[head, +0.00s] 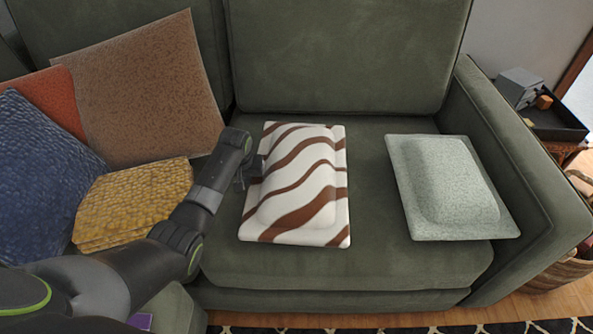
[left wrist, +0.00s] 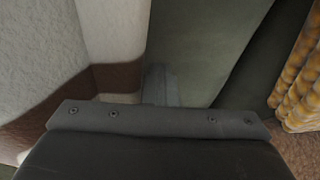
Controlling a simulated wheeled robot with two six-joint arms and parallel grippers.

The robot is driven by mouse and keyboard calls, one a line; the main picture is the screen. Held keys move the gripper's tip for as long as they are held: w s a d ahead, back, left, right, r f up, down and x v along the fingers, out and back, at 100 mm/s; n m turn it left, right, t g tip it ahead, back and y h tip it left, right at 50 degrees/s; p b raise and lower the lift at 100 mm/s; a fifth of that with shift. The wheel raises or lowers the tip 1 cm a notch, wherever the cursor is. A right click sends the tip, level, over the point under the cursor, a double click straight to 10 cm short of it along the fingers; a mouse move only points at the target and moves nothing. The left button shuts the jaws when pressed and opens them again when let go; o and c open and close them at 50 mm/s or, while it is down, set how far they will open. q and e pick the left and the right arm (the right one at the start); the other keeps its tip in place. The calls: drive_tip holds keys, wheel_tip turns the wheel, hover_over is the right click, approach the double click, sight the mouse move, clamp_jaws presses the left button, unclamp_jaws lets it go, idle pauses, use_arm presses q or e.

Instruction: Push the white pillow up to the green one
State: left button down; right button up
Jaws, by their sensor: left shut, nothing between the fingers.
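The white pillow (head: 298,186) with brown wavy stripes lies flat on the middle seat of the sofa. The pale green pillow (head: 449,187) lies flat to its right, with a strip of bare seat between the two. My left gripper (head: 243,180) is shut and empty at the white pillow's left edge, touching or nearly touching it. In the left wrist view the white pillow (left wrist: 50,50) fills the left side, close to the gripper. The fingertips are mostly hidden there. My right gripper is not in view.
A yellow cushion (head: 135,202), a brown cushion (head: 150,90) and a blue cushion (head: 42,165) lie to the left. The sofa's armrest (head: 505,150) bounds the right side. A dark tray (head: 550,120) stands beyond it. The seat gap between the pillows is clear.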

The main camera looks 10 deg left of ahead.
sight(267, 174)
use_arm(q)
drive_tip(key=shift+w+d, duration=0.3)
drive_tip(key=shift+d, duration=0.7)
drive_tip(key=shift+w+d, duration=0.25)
drive_tip(key=shift+d, duration=0.7)
drive_tip(key=shift+w+d, duration=0.3)
drive_tip(key=shift+d, duration=0.7)
drive_tip(key=shift+w+d, duration=0.25)
drive_tip(key=shift+d, duration=0.7)
drive_tip(key=shift+w+d, duration=0.3)
drive_tip(key=shift+d, duration=0.6)
drive_tip(key=shift+w+d, duration=0.25)
drive_tip(key=shift+d, duration=0.7)
drive_tip(key=shift+s+a+r+p, duration=0.15)
drive_tip(key=shift+a+p, duration=0.15)
drive_tip(key=shift+a, duration=0.25)
drive_tip(key=shift+s+a+p, duration=0.2)
drive_tip(key=shift+a+p, duration=0.25)
drive_tip(key=shift+a, duration=0.15)
drive_tip(key=shift+s+a+p, duration=0.15)
drive_tip(key=shift+a+p, duration=0.3)
drive_tip(key=shift+a, duration=0.15)
drive_tip(key=shift+s+a, duration=0.1)
drive_tip(key=shift+a, duration=0.4)
